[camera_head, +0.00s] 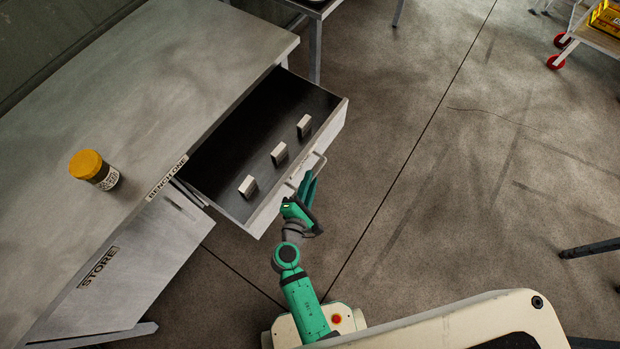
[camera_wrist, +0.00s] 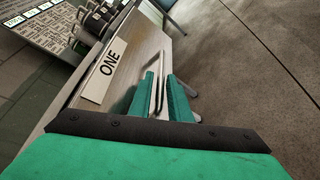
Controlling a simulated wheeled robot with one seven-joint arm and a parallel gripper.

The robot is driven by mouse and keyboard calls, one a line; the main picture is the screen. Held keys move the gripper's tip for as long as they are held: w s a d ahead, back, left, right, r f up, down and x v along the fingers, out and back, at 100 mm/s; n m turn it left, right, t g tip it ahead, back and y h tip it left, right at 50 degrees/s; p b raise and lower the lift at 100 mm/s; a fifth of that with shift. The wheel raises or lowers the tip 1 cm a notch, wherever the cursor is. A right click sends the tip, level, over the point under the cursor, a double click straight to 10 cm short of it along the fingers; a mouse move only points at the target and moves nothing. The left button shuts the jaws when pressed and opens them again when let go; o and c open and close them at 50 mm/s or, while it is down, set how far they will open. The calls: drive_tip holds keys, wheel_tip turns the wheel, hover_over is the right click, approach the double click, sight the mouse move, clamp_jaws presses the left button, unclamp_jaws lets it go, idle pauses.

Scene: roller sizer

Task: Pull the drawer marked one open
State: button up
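The drawer marked one (camera_head: 325,128) stands well out from the bench, its dark inside showing. In the wrist view its front carries a white label reading ONE (camera_wrist: 108,70). A thin bar handle (camera_head: 319,163) is on the drawer front; it also shows in the wrist view (camera_wrist: 161,68). My gripper (camera_head: 308,188) is at the handle, with its green fingers on either side of the bar, close against it; the fingers also show in the wrist view (camera_wrist: 161,98). The exact contact is partly hidden.
Three pale blocks (camera_head: 279,154) stand in the drawer. A jar with an orange lid (camera_head: 94,170) stands on the bench top (camera_head: 160,85). A STORE door (camera_head: 125,270) is below the bench at the left. Floor (camera_head: 420,150) right of the drawer is clear.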

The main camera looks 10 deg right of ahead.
drive_tip(key=v, duration=0.9)
drive_tip(key=shift+s, duration=0.2)
drive_tip(key=shift+a, duration=0.1)
drive_tip(key=s+a+f+m+g+y, duration=0.1)
drive_tip(key=s+a+m+y, duration=0.15)
drive_tip(key=s, duration=0.35)
drive_tip(key=s+a+f+m+g+y, duration=0.1)
drive_tip(key=s+a+m+y, duration=0.1)
drive_tip(key=s+m+y, duration=0.25)
drive_tip(key=s+r+m+t, duration=0.1)
drive_tip(key=s+r+m, duration=0.2)
drive_tip(key=r+m, duration=0.3)
drive_tip(key=s+r+m+t, duration=0.2)
drive_tip(key=s+r+m, duration=0.2)
drive_tip(key=r, duration=0.5)
drive_tip(key=shift+s+r+m+t, duration=0.25)
drive_tip(key=shift+r+m+t, duration=0.05)
drive_tip(key=shift+m, duration=0.6)
